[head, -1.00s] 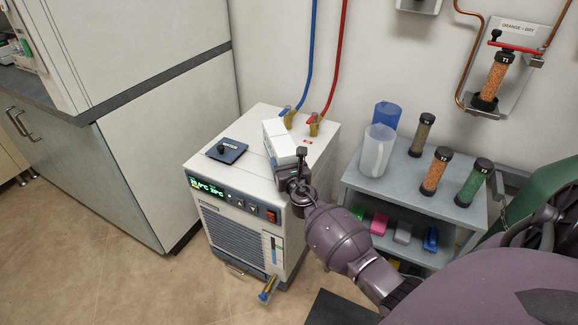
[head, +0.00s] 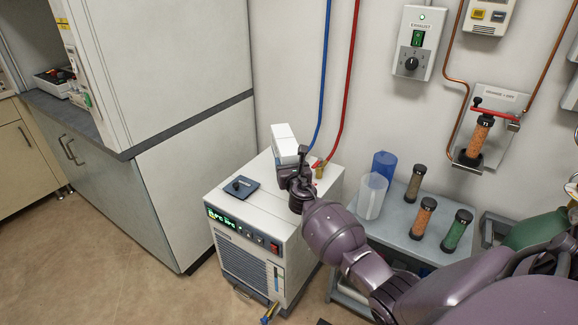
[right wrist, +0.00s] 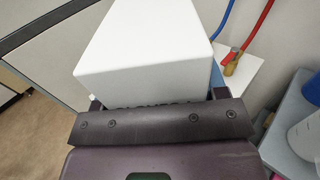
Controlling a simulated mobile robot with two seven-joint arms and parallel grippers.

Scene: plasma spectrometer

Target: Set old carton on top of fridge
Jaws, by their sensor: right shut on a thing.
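A white box, the carton (head: 284,138), is in my right gripper (head: 292,168), which is shut on it. In the head view the carton stands roughly upright above the back part of a white floor unit's top (head: 268,196) with a lit green display. In the right wrist view the carton (right wrist: 145,45) fills the upper middle, and the gripper (right wrist: 158,98) hides its lower end. No thing is clearly marked as a fridge; I cannot tell whether the floor unit or the tall pale cabinet (head: 175,70) at left is meant. My left gripper is not in view.
A dark square plate (head: 240,187) with a knob lies on the unit's top. Blue (head: 325,80) and red (head: 346,80) hoses run down behind it. A grey cart (head: 395,235) at right holds two jugs and several capped tubes.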

